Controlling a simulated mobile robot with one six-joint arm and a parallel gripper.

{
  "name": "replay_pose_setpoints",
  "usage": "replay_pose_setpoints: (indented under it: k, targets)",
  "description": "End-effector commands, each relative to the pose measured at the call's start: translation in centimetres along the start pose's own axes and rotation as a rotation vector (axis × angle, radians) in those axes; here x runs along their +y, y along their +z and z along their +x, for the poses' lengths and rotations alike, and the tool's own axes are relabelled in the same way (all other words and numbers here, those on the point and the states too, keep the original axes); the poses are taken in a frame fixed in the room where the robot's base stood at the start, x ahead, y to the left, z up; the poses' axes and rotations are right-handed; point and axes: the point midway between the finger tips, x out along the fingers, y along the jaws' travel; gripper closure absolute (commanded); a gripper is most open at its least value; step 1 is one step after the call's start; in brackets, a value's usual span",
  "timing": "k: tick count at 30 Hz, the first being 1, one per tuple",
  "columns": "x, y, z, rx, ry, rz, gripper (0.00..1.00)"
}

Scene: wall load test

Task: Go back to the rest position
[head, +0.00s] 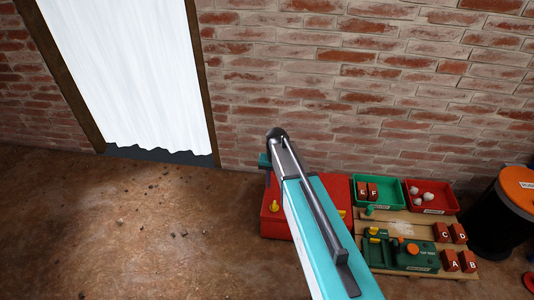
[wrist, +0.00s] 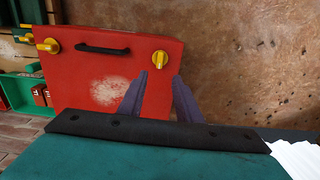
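My gripper (wrist: 160,78) shows in the wrist view as two purple-grey fingers. They stand apart with nothing between them. They overlap the lower edge of a red box (wrist: 75,75) in that view, and I cannot tell the distance. The box has a black handle (wrist: 102,49), yellow knobs (wrist: 159,57) and a pale worn patch. The red box (head: 274,222) is partly hidden behind the arm.
A wooden pallet (head: 400,228) holds a green device (head: 408,256) and lettered red blocks (head: 450,262). A green bin (head: 389,186) and a red bin (head: 440,203) stand by the brick wall (head: 350,80). A black barrel (head: 497,225) stands right. Floor left is clear, before a white-curtained doorway (head: 130,70).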

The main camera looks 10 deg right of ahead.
Motion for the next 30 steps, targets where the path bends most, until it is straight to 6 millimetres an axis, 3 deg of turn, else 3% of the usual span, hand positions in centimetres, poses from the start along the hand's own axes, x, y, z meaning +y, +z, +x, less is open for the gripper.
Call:
replay_pose_setpoints:
  k: [8, 14, 30]
  targets:
    - [0.0, 0.1, -0.6, -0.002, 0.001, 0.000, 0.69]
    - [0.7, 1.8, 0.0, -0.044, 0.015, 0.001, 0.69]
    - [5.6, 15.5, 4.5, -0.247, 0.084, -0.013, 0.69]
